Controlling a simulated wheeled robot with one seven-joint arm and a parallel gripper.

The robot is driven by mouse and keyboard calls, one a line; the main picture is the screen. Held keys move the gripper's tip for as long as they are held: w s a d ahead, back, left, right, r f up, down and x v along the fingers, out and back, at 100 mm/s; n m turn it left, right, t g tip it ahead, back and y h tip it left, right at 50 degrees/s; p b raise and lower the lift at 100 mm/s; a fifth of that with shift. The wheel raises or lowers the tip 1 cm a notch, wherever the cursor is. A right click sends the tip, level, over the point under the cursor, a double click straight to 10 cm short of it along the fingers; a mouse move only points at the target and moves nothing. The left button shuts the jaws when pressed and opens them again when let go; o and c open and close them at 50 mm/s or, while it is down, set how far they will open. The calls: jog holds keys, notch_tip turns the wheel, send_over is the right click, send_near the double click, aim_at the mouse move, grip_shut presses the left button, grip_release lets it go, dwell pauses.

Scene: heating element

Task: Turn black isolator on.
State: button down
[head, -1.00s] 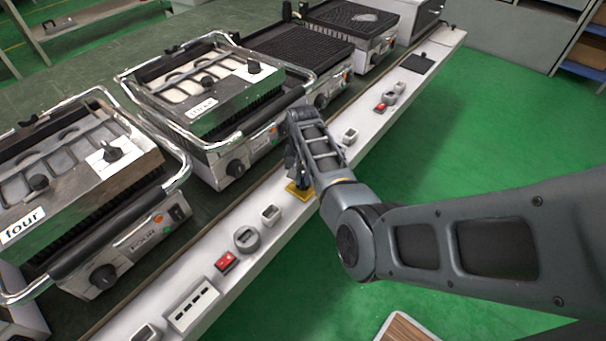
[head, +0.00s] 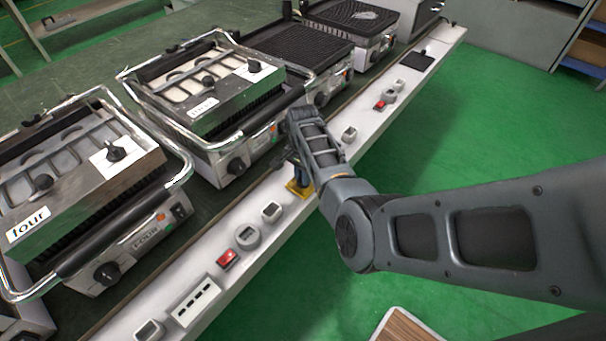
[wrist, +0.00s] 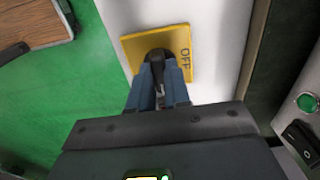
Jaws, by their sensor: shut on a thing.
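The black isolator is a black rotary knob (wrist: 155,60) on a yellow square plate (wrist: 134,48), with the word OFF readable on the plate in the wrist view. The yellow plate also shows in the head view (head: 293,188), on the white front rail, partly hidden by my arm. My gripper (wrist: 158,88) is shut on the knob, with its blue-grey fingers on either side of the handle. The rest of the plate's lettering is hidden or out of view.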

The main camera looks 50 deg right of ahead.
dwell(0.4)
jog(key=c, duration=1.1)
grip_release()
notch_tip(320, 180, up, 8)
jog(key=shift+f+p, duration=0.1)
jog(key=shift+p, duration=0.3)
